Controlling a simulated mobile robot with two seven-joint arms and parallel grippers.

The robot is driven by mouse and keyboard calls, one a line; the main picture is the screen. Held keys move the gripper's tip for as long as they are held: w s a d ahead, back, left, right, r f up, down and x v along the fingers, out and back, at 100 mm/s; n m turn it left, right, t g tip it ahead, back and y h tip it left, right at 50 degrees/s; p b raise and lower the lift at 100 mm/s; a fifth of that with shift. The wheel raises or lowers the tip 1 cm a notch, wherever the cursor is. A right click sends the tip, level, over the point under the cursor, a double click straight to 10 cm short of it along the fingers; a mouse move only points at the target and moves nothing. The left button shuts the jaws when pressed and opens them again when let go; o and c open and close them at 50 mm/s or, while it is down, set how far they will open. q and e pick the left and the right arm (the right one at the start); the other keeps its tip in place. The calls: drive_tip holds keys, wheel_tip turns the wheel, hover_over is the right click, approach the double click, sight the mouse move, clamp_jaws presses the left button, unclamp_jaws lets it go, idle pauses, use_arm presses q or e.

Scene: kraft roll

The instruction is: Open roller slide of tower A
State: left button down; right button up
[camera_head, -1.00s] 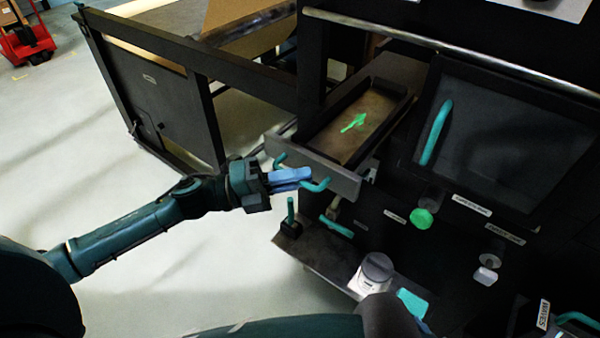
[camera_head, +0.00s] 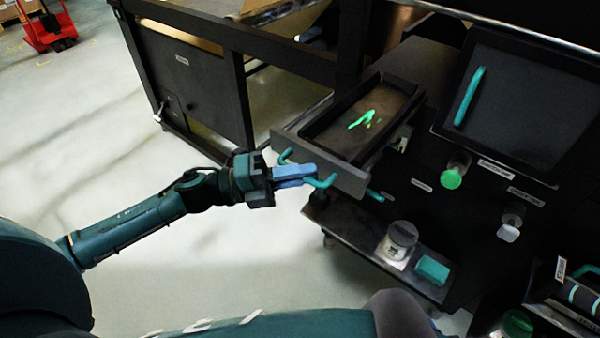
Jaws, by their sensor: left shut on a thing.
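The roller slide (camera_head: 318,166) is a drawer-like tray with a grey front panel. It stands out from the dark machine, and bright green marks show on its floor. A teal bar handle (camera_head: 322,183) is on its front panel. My left gripper (camera_head: 303,176), with blue fingers, is shut on this handle; the fingers hide its middle. My right gripper is not in the frame. I cannot read a label for tower A.
Below the slide a small shelf (camera_head: 352,222) holds a white jar with a grey lid (camera_head: 398,243) and a teal block (camera_head: 432,269). A green knob (camera_head: 451,179) and a dark panel with a teal handle (camera_head: 468,96) are to the right. Open floor lies to the left.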

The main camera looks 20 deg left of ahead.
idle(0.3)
use_arm(q)
drive_tip(key=c, duration=1.5)
unclamp_jaws()
drive_tip(key=shift+a, duration=0.1)
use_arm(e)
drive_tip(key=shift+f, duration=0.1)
use_arm(q)
drive_tip(key=shift+s+a+f, duration=0.1)
drive_tip(key=shift+a+f, duration=0.05)
drive_tip(key=shift+a, duration=0.15)
drive_tip(key=b+v, duration=0.3)
drive_tip(key=v, duration=0.9)
drive_tip(key=shift+a, duration=0.2)
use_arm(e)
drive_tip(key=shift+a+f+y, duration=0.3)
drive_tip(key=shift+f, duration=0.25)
use_arm(q)
drive_tip(key=shift+s, duration=0.1)
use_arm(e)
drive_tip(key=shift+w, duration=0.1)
